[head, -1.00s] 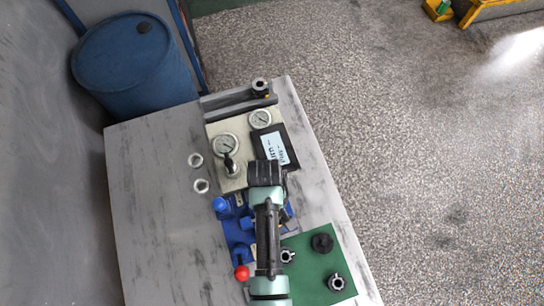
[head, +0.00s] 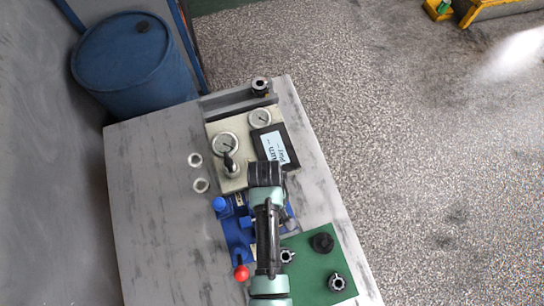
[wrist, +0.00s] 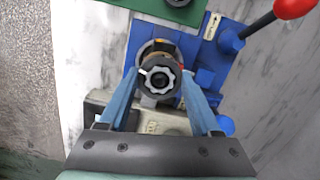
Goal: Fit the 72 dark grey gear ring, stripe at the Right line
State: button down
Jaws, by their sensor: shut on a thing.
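In the wrist view, my gripper (wrist: 162,84) has its two blue fingers shut on the dark grey gear ring (wrist: 160,76). The ring is toothed, with a white stripe (wrist: 147,72) on its left side in this view. It is over the round part of the blue fixture (wrist: 205,52); I cannot tell whether it is seated on it or just above it. What is under the ring is mostly hidden. In the head view, my arm covers the gripper, the ring and part of the blue fixture (head: 236,232). The Right line cannot be made out.
A green mat (head: 306,268) at lower right holds a black part (head: 322,242) and two grey toothed rings, one (head: 337,282) near its edge. A red-knobbed lever (head: 241,272) sticks out from the fixture. A gauge panel (head: 226,176) stands behind.

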dwell(0.3)
grip_release()
dwell(0.4)
jog(key=shift+r+p, duration=3.5)
jog(key=shift+p, duration=0.25)
